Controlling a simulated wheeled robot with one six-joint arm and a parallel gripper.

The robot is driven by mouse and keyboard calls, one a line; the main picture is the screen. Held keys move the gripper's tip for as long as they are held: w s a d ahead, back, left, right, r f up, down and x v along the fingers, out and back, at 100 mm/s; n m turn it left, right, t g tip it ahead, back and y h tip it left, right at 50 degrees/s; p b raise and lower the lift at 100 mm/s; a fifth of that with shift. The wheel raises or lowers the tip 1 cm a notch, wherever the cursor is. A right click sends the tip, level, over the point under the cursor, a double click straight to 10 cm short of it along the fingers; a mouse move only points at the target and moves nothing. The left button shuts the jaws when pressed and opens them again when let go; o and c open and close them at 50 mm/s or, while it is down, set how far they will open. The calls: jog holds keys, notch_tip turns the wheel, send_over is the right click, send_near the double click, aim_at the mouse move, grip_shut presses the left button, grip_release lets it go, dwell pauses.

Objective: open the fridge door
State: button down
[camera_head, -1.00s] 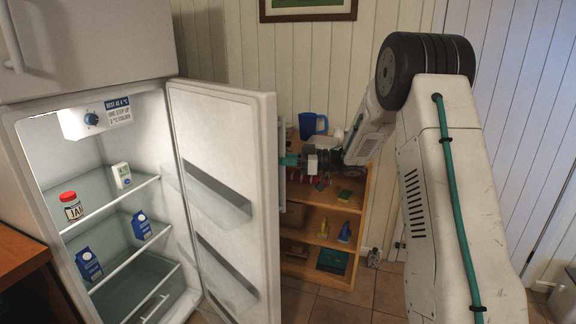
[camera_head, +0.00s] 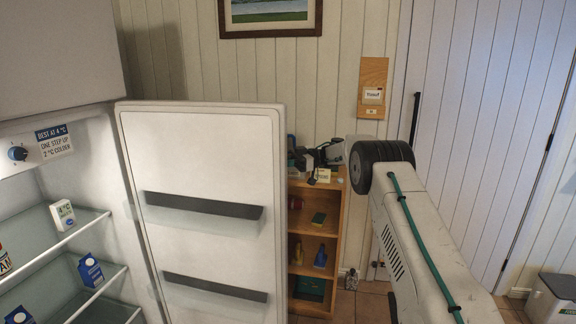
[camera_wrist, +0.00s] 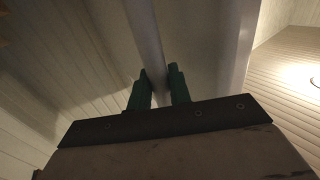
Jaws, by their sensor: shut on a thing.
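The white fridge door (camera_head: 200,150) stands wide open in the head view, its inner side with two dark-edged bins facing me. The lit fridge interior shows at the left, with glass shelves (camera_head: 82,222). In the wrist view, my gripper (camera_wrist: 158,75) has its green fingers on both sides of the white bar of the door handle (camera_wrist: 146,38) and is shut on it. In the head view my fingers and the handle are hidden behind the door's far edge; only my wrist and arm show to its right.
Cartons, including a blue one (camera_head: 90,270) and a white one (camera_head: 62,214), stand on the fridge shelves. A wooden shelf unit (camera_head: 340,225) with small items stands behind the door, close to my wrist. A grey bin (camera_head: 552,298) is at the lower right.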

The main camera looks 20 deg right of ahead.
jog(key=shift+w+a+n+g, duration=0.1)
jog(key=shift+w+n+g, duration=0.25)
jog(key=shift+w, duration=0.65)
jog(key=c, duration=1.3)
grip_release()
jog(key=shift+c, duration=0.2)
jog(key=d, duration=0.8)
jog(key=shift+d, duration=0.2)
